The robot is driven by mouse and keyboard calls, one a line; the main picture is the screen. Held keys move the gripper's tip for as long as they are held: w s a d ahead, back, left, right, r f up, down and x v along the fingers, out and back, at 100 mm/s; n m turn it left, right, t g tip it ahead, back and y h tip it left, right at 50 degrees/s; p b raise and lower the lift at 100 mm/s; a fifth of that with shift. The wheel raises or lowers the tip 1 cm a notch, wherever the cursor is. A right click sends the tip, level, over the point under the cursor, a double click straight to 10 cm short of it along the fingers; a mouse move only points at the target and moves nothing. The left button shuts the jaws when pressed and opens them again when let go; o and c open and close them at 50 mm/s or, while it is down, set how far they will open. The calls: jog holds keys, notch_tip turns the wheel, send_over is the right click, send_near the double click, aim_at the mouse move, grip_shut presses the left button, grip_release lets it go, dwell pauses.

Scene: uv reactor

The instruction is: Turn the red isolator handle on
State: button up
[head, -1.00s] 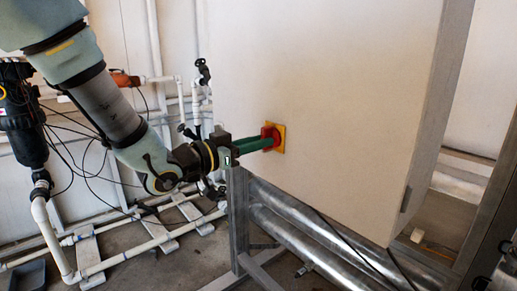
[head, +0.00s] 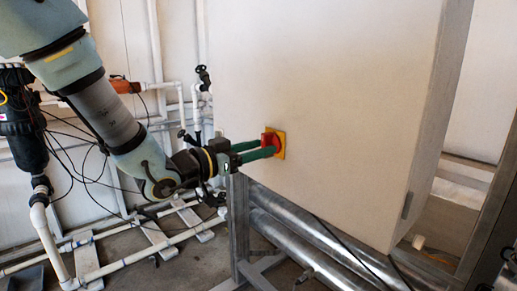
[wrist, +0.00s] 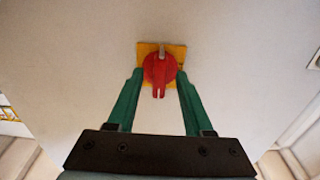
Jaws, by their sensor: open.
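The red isolator handle (head: 268,141) sits on a yellow square plate (head: 281,142) on the face of a large pale cabinet. In the wrist view the red handle (wrist: 159,74) is a round knob with a bar pointing down the picture, in front of the yellow plate (wrist: 177,50). My gripper (head: 268,148) is open, its two green fingers reaching to the handle. In the wrist view the fingertips of my gripper (wrist: 160,80) stand on the left and right of the knob, very close to it. I cannot tell whether they touch it.
The pale cabinet (head: 330,90) stands on a metal frame (head: 238,220) with thick silver pipes (head: 310,255) below. White pipes (head: 120,262) and a black filter housing (head: 22,130) are at the left. The cabinet face around the handle is clear.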

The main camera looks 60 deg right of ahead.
jog(key=b+v, duration=0.1)
jog(key=v, duration=0.9)
jog(key=shift+a+b, duration=0.3)
jog(key=shift+b, duration=0.05)
jog(key=shift+w, duration=0.1)
jog(key=w+a+f+n+t+y+p, duration=0.1)
jog(key=w+a+n+t, duration=0.1)
jog(key=w+t, duration=0.35)
jog(key=w+a+f+n+t+y+p, duration=0.1)
jog(key=w+a+f+n+t+y, duration=0.15)
jog(key=w, duration=0.55)
jog(key=w+a+f+n+t+y+p, duration=0.2)
jog(key=w+a+n+t+y, duration=0.3)
jog(key=w+a, duration=0.8)
jog(key=a+f+n+g+y+p, duration=0.15)
jog(key=a+n+y, duration=0.5)
jog(key=a, duration=1.15)
jog(key=s+a+n+g+y+p, duration=0.2)
jog(key=s+a+n+g, duration=0.2)
jog(key=s+a, duration=0.4)
jog(key=a, duration=0.3)
jog(key=shift+s+f, duration=0.35)
